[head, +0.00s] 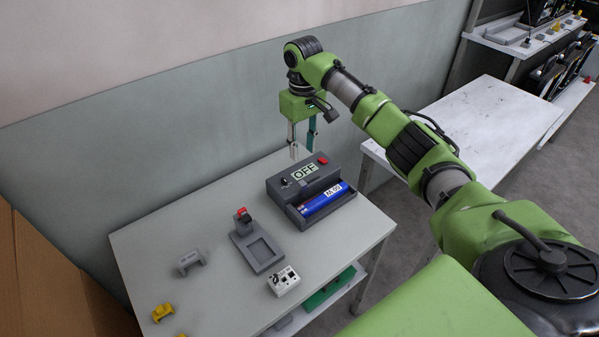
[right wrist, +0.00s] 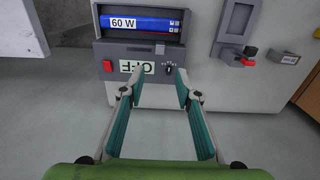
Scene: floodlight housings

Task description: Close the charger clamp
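A dark grey charger box (head: 281,186) with an "OFF" display, red button and black knob stands on the grey table. A blue labelled cylinder (head: 318,203) lies in its front trough; it also shows in the right wrist view (right wrist: 137,24). A small grey block (right wrist: 160,48) sits at the trough's edge; I cannot tell whether it is the clamp. A separate grey fixture (head: 266,252) has an upright post with a red-tipped lever (right wrist: 250,51). My right gripper (head: 302,143) is open and empty at the charger's back side, fingers pointing down (right wrist: 157,82). My left gripper is not in view.
A white socket-like block (head: 284,281), a grey bracket (head: 191,261) and a yellow part (head: 162,312) lie on the table. A wall stands close behind. A brown box (head: 45,285) is at the left. A second, pale table (head: 485,120) stands at the right.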

